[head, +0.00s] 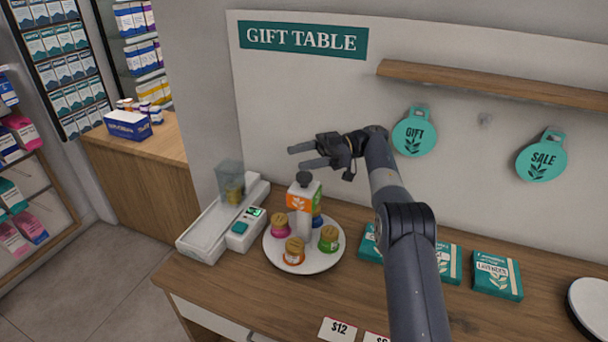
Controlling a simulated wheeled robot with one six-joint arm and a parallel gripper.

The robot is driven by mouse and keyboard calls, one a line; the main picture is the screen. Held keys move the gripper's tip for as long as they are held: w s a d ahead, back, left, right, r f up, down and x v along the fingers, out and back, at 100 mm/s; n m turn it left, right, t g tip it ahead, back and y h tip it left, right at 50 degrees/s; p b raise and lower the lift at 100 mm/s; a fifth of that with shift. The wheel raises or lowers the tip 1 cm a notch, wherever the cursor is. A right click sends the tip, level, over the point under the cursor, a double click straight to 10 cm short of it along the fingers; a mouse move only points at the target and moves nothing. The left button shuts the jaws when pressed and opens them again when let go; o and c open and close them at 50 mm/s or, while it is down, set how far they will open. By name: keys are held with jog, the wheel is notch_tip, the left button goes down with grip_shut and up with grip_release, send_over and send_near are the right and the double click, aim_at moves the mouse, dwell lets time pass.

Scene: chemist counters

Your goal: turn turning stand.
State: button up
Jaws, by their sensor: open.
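The turning stand is a round white plate (287,259) on the wooden counter. A white post (302,219) rises from its middle, with an orange and green leaf-marked block (303,196) and a dark knob (304,178) on top. Small jars stand around the post: pink (280,228), orange (294,251), green (329,239), and a blue one (317,221) partly hidden behind. My gripper (301,156) is open and empty, above the knob and apart from it. Its fingers point left.
A white device with a small display (247,227) and a clear cup (231,179) stand left of the stand. Teal boxes (496,276) lie to the right. A price card (337,330) is at the front edge. A wooden shelf (490,84) and hanging signs (414,132) are on the wall.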

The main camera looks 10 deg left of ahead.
aim_at(304, 178)
jog(key=shift+r, duration=1.65)
notch_tip(304, 178, down, 10)
jog(key=shift+f+p, duration=0.1)
jog(key=shift+p, duration=0.5)
notch_tip(304, 178, up, 10)
jog(key=shift+f+b, duration=0.1)
jog(key=shift+b, duration=0.3)
notch_tip(304, 178, down, 10)
jog(key=shift+r+p, duration=0.15)
jog(key=shift+p, duration=0.3)
jog(key=shift+m+t+y, duration=0.4)
jog(key=shift+m+t, duration=0.2)
jog(key=shift+t, duration=0.3)
jog(key=shift+m+t+y+b, duration=0.4)
jog(key=shift+m+t, duration=0.5)
jog(key=shift+t, duration=0.4)
